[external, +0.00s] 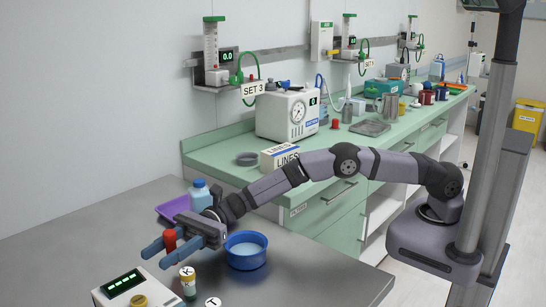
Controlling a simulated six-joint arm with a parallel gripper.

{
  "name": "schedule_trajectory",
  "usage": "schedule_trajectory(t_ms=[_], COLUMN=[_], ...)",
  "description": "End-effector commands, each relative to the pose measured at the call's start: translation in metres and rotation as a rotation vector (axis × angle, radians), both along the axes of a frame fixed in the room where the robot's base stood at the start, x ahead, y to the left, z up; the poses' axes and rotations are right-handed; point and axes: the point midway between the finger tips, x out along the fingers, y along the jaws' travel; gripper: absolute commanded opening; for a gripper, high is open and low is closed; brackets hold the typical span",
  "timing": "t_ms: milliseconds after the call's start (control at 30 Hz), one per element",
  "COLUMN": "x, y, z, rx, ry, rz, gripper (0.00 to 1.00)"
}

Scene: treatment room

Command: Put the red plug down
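The red plug (169,239) shows between the two blue fingertips of my gripper (166,249), above the grey table near its left side. My gripper looks shut on it. The plug's top stands out above the fingers, and its lower part is hidden behind the near finger. I cannot tell how far it is above the table.
A blue bowl (246,251), a vial marked K (188,282) and a white disc marked T (212,302) are near my gripper. A purple tray (172,208), a blue bottle (200,196) and a device with a green display (124,287) stand around it. The table's right side (318,278) is clear.

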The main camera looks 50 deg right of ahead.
Motion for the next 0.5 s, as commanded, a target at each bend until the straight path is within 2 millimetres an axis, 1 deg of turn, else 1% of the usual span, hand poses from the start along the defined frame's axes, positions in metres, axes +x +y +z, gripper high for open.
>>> schedule_trajectory(t_ms=[33, 100, 333, 500], x=[-0.002, -0.002, -0.003, -0.003], y=[-0.001, -0.001, -0.001, -0.001], z=[-0.014, -0.015, -0.013, -0.004], rx=[-0.019, -0.021, -0.021, -0.021], ry=[0.003, 0.003, 0.002, 0.002], rz=[0.003, 0.003, 0.004, 0.004], gripper=[0.35, 0.35, 0.35, 0.35])
